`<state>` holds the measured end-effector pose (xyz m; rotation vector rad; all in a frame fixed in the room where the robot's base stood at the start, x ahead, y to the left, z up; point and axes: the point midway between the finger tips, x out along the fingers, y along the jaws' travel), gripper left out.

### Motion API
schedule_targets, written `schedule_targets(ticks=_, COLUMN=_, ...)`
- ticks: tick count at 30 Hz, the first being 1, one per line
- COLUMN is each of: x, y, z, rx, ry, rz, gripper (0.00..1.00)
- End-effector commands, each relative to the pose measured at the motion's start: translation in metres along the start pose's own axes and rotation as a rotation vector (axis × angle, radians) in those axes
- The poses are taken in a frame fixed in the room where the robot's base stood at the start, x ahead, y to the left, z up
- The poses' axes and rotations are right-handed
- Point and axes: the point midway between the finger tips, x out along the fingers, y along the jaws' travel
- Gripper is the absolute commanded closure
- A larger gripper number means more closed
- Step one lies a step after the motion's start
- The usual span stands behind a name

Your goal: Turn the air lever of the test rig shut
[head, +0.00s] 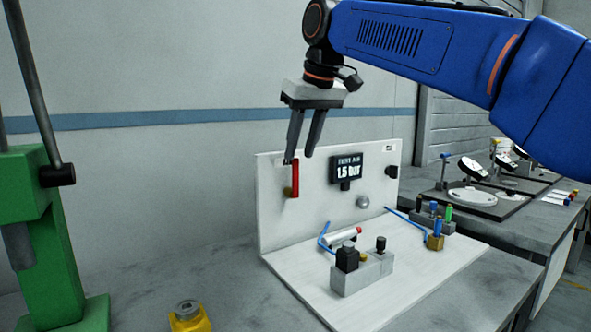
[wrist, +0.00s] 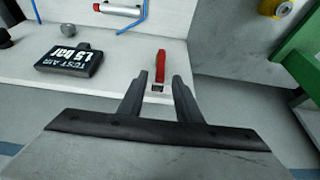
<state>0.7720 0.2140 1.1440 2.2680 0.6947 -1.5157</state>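The test rig is a white panel (head: 330,165) standing upright on a white base board. The red air lever (head: 295,178) is on the panel's left part and stands upright, with a brass-coloured fitting beside its lower part. A black display (head: 348,170) to its right reads "TEST AIR 1.5 bar". My gripper (head: 298,158) is open and points down at the lever's upper end. In the wrist view the red lever (wrist: 161,70) shows between the two spread fingertips (wrist: 160,76). I cannot tell how far the fingers reach around it; no contact shows.
A grey block with black knobs (head: 362,274), a cylinder with a red end (head: 342,237) and blue tubes are on the base board. A green press (head: 45,230) stands at left, a yellow part (head: 188,318) at front. Another bench with gauges (head: 500,195) is at right.

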Motion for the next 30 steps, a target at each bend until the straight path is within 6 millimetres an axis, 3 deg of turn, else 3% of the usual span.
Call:
schedule_targets(ticks=6, x=0.036, y=0.000, z=0.001, rx=0.000, ry=-0.001, rz=0.000, gripper=0.69)
schedule_targets(ticks=12, x=0.057, y=0.000, z=0.000, rx=0.000, ry=0.000, rz=0.000, gripper=0.69)
schedule_targets(ticks=24, x=0.063, y=0.000, z=0.000, rx=0.000, ry=0.000, rz=0.000, gripper=0.69)
schedule_targets(ticks=28, x=0.063, y=0.000, z=0.000, rx=0.000, ry=0.000, rz=0.000, gripper=0.97)
schedule_targets(ticks=30, x=0.063, y=0.000, z=0.000, rx=0.000, ry=0.000, rz=0.000, gripper=1.00)
